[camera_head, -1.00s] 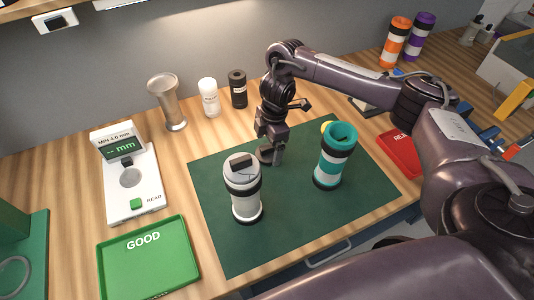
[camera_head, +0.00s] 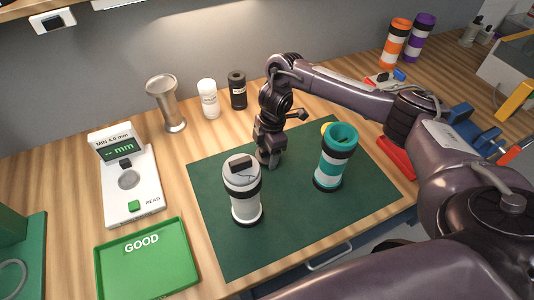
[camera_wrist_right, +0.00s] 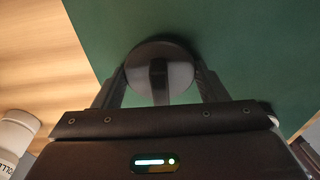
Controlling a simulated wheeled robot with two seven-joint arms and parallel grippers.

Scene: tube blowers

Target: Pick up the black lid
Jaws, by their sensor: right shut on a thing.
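The black lid (camera_wrist_right: 160,52) is a round dark disc with a raised bar across its middle. In the right wrist view it sits between the two fingers of my right gripper (camera_wrist_right: 160,82), over the green mat. In the head view my right gripper (camera_head: 268,160) points down at the back of the mat and is shut on the lid, which it mostly hides. I cannot tell whether the lid touches the mat. My left gripper is not in view.
On the green mat (camera_head: 290,225) stand a white tube blower (camera_head: 245,200) and a teal one (camera_head: 334,165), either side of the gripper. A gauge (camera_head: 130,185) and green GOOD tray (camera_head: 148,262) lie left. Bottles and a metal cup (camera_head: 166,100) stand behind.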

